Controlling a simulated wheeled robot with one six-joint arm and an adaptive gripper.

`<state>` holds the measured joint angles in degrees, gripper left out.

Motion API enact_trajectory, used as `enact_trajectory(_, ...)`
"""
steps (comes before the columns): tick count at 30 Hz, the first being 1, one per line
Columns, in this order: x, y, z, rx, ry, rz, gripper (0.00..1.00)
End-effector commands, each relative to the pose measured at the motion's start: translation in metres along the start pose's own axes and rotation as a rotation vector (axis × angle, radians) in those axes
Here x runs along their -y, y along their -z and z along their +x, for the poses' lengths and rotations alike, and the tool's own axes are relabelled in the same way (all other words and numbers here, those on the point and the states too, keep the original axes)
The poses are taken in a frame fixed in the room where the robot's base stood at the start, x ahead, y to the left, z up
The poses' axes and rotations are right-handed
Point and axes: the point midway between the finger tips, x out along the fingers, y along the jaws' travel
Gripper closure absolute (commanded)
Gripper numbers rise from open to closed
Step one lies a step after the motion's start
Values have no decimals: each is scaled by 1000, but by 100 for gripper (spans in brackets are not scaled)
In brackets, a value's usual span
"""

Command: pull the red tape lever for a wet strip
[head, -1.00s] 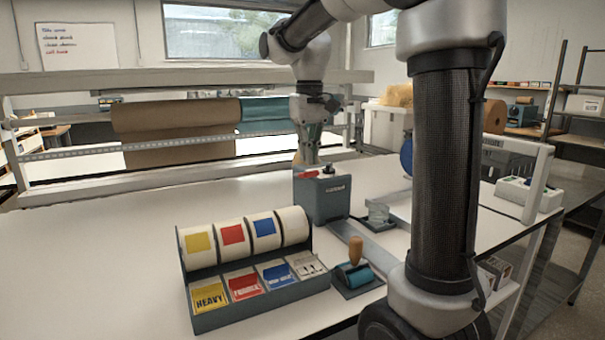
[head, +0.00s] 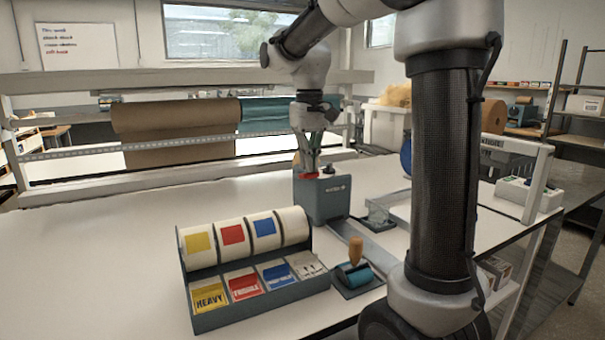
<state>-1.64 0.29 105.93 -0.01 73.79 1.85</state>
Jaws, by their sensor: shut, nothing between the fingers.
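A grey tape dispenser box (head: 324,203) stands on the white table in the head view, right of the middle. A small red part, the tape lever (head: 309,175), shows at its top left. My gripper (head: 311,170) points down at the lever from above, shut and with nothing held. Its fingertips are at the lever or just by it; whether they touch cannot be told at this size. The fingers partly cover the lever.
A label rack (head: 256,318) with several rolls and cards stands in front. A wooden-handled roller (head: 356,254) and a clear container (head: 379,212) lie to the right. Paper rolls (head: 175,128) hang behind. The table's left part (head: 100,250) is clear.

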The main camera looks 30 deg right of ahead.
Motion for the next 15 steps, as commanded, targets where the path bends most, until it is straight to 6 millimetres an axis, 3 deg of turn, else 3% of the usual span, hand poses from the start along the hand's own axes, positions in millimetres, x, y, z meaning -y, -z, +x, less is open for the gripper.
enact_trajectory(15, 0, 0, 26, 0, 0, 0, 100)
